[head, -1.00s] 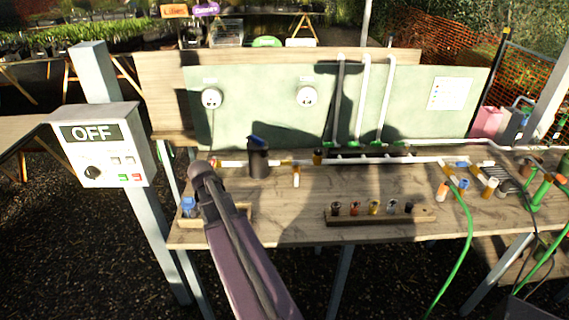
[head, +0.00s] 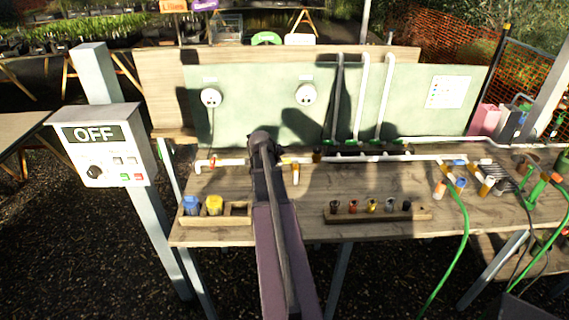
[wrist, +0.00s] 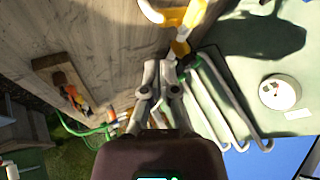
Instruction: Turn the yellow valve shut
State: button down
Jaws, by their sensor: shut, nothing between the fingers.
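My gripper (wrist: 159,65) shows in the wrist view with its grey fingers together and nothing between them. A yellow fitting (wrist: 180,47) is close beyond the fingertips, slightly right, with a small apparent gap. Another yellow part (wrist: 194,14) joins a white piece at the top edge. I cannot tell surely which yellow part is the valve handle. In the head view an orange-yellow fitting (head: 295,167) with a white lower end hangs on the white pipe, just right of my arm. My arm hides the gripper and part of the pipe there.
The white pipe (head: 235,161) runs along the workbench (head: 300,226) before a green panel (head: 257,100). A wooden rack (head: 235,212) holds blue and yellow pieces. Another rack (head: 378,216) holds several small fittings. A control box (head: 93,160) reading OFF stands left. Green hoses (head: 463,235) are right.

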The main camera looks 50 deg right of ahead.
aim_at(285, 163)
jog(key=shift+f, duration=0.15)
jog(key=shift+w+d+f+b, duration=0.6)
jog(key=shift+d+f+b, duration=0.75)
jog(key=shift+d, duration=0.1)
jog(key=shift+w+d+f+b, duration=0.65)
jog(key=shift+d+f+b, duration=0.65)
jog(key=shift+d, duration=0.15)
jog(key=shift+w+d+f+b, duration=0.6)
jog(key=shift+d+f+b, duration=0.65)
jog(key=shift+d+b, duration=0.15)
